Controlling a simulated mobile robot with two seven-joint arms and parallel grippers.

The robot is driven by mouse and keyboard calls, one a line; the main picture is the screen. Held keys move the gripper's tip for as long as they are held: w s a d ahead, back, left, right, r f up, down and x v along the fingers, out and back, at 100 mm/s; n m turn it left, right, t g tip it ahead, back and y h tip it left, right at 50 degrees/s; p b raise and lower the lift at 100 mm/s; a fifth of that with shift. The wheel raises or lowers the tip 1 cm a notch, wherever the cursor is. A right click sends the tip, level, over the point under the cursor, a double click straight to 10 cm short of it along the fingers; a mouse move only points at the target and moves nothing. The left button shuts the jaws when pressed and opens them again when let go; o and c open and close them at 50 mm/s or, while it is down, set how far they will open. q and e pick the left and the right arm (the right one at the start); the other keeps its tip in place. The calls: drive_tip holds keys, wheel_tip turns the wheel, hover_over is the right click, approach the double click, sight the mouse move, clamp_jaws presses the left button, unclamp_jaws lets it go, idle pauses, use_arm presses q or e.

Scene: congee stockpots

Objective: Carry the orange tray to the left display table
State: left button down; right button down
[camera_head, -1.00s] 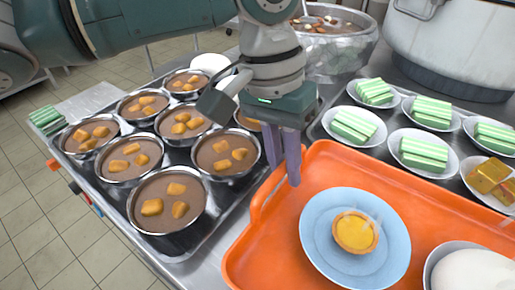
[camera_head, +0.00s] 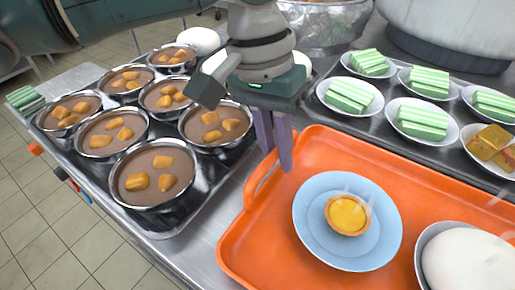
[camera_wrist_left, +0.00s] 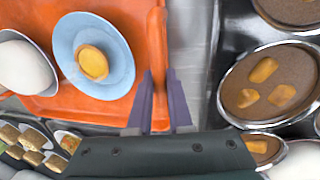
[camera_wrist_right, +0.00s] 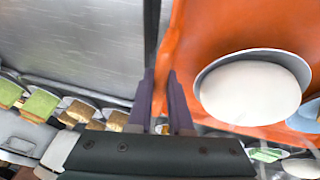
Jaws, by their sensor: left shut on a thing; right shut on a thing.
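The orange tray (camera_head: 290,240) lies at the lower right of the head view. It carries a light blue plate (camera_head: 310,225) with a yellow tart (camera_head: 348,215), and a bowl with a large white rounded item (camera_head: 470,262). My left gripper (camera_head: 277,160) is shut on the tray's left edge at its raised handle; the left wrist view shows its fingers (camera_wrist_left: 160,98) either side of that edge. My right gripper (camera_wrist_right: 164,98) is shut on the tray's opposite edge, beside the white item, and is outside the head view. I cannot tell whether the tray is off the counter.
Several metal pots of brown congee (camera_head: 150,205) stand close to the tray's left. Plates of green-striped cakes (camera_head: 420,122) stand on a metal tray behind it. A large pale stockpot (camera_head: 455,25) is at the back right. Tiled floor (camera_head: 40,235) shows at left.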

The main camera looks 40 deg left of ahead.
use_arm(q)
drive_tip(key=shift+f+b, duration=0.3)
drive_tip(key=shift+f, duration=0.25)
use_arm(e)
drive_tip(key=shift+d+f, duration=0.1)
drive_tip(key=shift+f, duration=0.4)
use_arm(q)
drive_tip(key=c, duration=1.3)
unclamp_jaws()
drive_tip(key=shift+f, duration=0.1)
use_arm(e)
drive_tip(key=c, duration=1.3)
unclamp_jaws()
use_arm(q)
drive_tip(key=o, duration=0.5)
drive_tip(key=shift+c, duration=0.2)
use_arm(e)
drive_tip(key=o, duration=0.5)
drive_tip(key=shift+r, duration=0.35)
use_arm(q)
wheel_tip(320, 180, up, 12)
drive_tip(key=a, duration=0.2)
drive_tip(key=shift+a, duration=0.2)
use_arm(e)
drive_tip(key=v, duration=1.1)
drive_tip(key=shift+s+r, duration=0.15)
drive_tip(key=shift+s, duration=0.05)
use_arm(q)
drive_tip(key=shift+s, duration=0.1)
